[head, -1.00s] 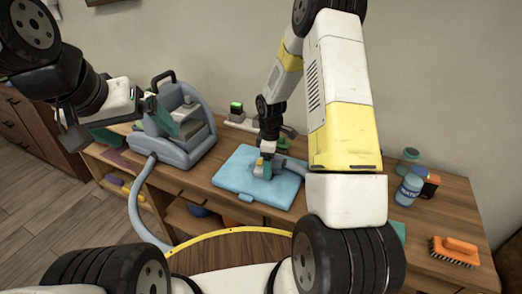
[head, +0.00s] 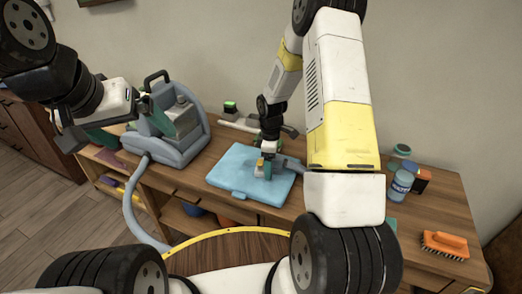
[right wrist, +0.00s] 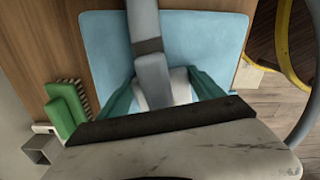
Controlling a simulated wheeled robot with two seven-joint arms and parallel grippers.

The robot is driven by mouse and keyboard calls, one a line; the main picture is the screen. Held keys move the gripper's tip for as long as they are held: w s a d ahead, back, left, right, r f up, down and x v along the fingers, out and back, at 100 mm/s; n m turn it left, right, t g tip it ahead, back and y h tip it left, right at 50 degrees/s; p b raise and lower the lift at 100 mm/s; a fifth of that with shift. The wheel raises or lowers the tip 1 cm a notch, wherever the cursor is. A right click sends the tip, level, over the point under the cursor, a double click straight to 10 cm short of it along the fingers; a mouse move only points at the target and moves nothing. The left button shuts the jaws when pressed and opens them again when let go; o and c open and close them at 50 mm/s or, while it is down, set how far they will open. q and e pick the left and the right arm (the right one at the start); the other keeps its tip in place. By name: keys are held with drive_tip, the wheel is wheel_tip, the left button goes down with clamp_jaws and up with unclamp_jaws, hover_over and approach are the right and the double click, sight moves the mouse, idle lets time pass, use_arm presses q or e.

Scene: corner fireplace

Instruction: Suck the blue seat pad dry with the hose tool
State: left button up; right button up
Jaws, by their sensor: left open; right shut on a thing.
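The blue seat pad (head: 228,178) lies flat on the wooden bench top, and it fills the upper middle of the right wrist view (right wrist: 210,45). My right gripper (head: 267,165) is over the pad's middle-right part. In the right wrist view its teal fingers (right wrist: 166,88) are shut on the grey-blue hose tool (right wrist: 147,55), which lies over the pad; whether its mouth presses on the pad is hard to tell. My left gripper (head: 135,125) is open and empty, in front of the blue-grey suction machine (head: 190,145). A hose (head: 132,205) hangs from the machine.
An orange brush (head: 444,244), a blue bottle (head: 401,185) and jars stand at the bench's right. A green brush (right wrist: 65,112) lies beside the pad in the right wrist view. A yellow-edged round surface (head: 230,231) is in front. Shelves below hold small items.

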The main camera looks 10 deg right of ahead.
sight(262, 160)
drive_tip(key=shift+s+d, duration=0.5)
drive_tip(key=shift+d, duration=0.3)
drive_tip(key=shift+w+a, duration=0.6)
drive_tip(key=shift+a, duration=0.35)
drive_tip(key=shift+w+a, duration=0.6)
drive_tip(key=shift+a, duration=0.3)
drive_tip(key=shift+w+a, duration=0.2)
drive_tip(key=shift+a, duration=0.1)
